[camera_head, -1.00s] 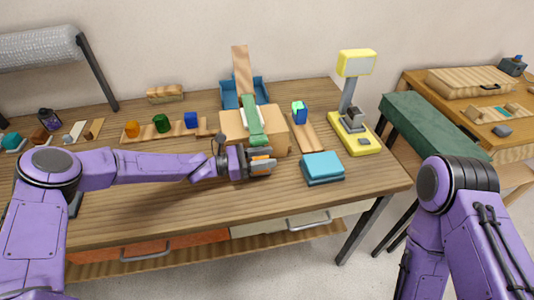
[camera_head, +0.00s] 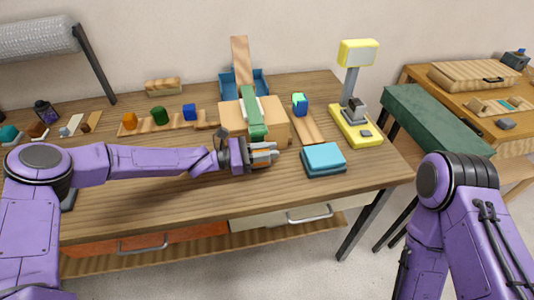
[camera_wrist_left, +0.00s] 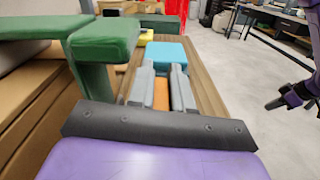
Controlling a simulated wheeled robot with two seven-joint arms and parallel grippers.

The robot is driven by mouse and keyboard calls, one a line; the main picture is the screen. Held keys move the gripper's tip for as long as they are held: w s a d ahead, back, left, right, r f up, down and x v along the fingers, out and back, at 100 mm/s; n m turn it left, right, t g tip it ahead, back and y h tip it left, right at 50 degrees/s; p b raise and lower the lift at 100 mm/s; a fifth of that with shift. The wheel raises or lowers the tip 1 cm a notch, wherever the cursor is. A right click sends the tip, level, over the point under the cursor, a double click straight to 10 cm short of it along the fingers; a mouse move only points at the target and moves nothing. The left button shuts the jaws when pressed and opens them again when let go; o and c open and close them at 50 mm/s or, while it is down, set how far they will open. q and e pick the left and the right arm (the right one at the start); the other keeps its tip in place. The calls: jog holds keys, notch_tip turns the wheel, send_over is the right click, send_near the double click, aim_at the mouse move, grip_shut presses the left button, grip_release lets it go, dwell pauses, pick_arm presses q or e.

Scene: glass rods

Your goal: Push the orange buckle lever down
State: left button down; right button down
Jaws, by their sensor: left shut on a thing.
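A tan box (camera_head: 278,122) stands on the table with a green strap-like piece (camera_head: 252,118) over its top and front. The orange lever (camera_wrist_left: 161,95) shows between my left fingers in the left wrist view. In the head view only a little orange shows at the fingers, in front of the box. My left gripper (camera_head: 265,154) is shut on the orange lever, its fingers pointing right. The green piece stands close to its left in the wrist view. Part of the lever is hidden by the fingers. My right gripper (camera_wrist_left: 288,98) shows dark and small at the wrist view's right edge.
A blue block (camera_head: 323,157) lies right of the left gripper. A yellow scale-like stand (camera_head: 357,128) is at the right. A blue bin (camera_head: 262,84) is behind the box. Small coloured blocks stand at the back left. The front of the table is mostly clear.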

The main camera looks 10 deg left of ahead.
pick_arm(q)
jog(key=m+b, duration=0.1)
jog(key=b, duration=0.1)
jog(key=s+f+m+b, duration=0.1)
jog(key=b, duration=0.1)
jog(key=s+m+b, duration=0.1)
jog(key=m+b, duration=0.1)
jog(key=shift+d+f+b, duration=0.2)
jog(key=shift+d+b, duration=0.15)
jog(key=shift+b, duration=0.05)
jog(key=shift+s+d+m+b, duration=0.1)
jog(key=shift+s+m+b, duration=0.25)
jog(key=shift+m+b, duration=0.5)
jog(key=shift+r, duration=0.1)
jog(key=c, duration=1.1)
grip_release()
jog(key=b+v, duration=0.1)
jog(key=v, duration=0.8)
jog(key=shift+a+r, duration=0.1)
jog(key=shift+a, duration=0.25)
jog(key=shift+s+a, duration=0.2)
jog(key=shift+a, duration=0.15)
